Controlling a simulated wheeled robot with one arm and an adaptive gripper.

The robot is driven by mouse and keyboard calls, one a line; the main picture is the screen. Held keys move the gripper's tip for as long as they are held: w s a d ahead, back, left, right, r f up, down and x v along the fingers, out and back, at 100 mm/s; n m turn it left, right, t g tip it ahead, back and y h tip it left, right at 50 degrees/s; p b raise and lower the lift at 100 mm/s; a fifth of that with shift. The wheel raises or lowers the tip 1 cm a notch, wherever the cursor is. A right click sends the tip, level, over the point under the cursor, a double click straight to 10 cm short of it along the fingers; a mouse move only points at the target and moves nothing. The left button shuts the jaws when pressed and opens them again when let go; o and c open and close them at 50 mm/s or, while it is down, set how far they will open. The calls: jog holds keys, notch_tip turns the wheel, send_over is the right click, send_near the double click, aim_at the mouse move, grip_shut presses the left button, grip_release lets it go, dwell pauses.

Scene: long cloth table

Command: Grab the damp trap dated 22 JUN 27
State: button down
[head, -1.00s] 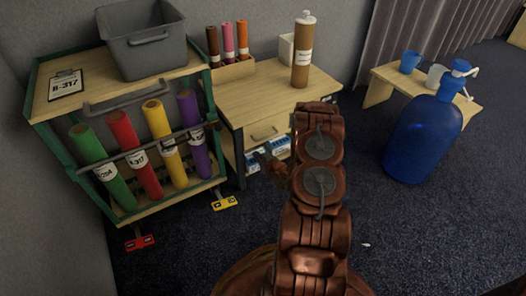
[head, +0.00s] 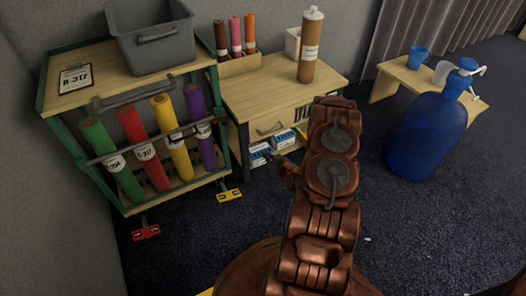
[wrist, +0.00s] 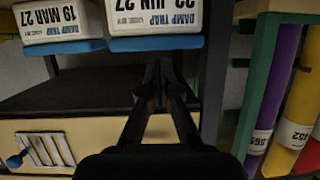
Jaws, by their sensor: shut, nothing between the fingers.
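Two white-and-blue damp trap boxes sit in the open shelf under the cabinet's drawer. In the wrist view, which is upside down, the middle box (wrist: 155,18) reads "JUN 27", its day number partly cut off by the frame edge; it is the left box in the head view (head: 261,154). The other box (wrist: 68,20) reads "19 MAR 27" and is the right one in the head view (head: 284,139). My gripper (wrist: 160,68) is shut and empty, its tips in front of the shelf by the JUN box. In the head view it is partly hidden behind my arm.
A green cart (head: 50,170) with several coloured tubes stands close on the left. A brown bottle (head: 309,50) stands on the cabinet top. A blue jug (head: 428,135) stands on the floor at right.

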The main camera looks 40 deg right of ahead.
jog(key=s+p, duration=0.1)
jog(key=s, duration=0.6)
jog(key=shift+s+a+r+p, duration=0.2)
jog(key=shift+a+p, duration=0.1)
jog(key=shift+a, duration=0.05)
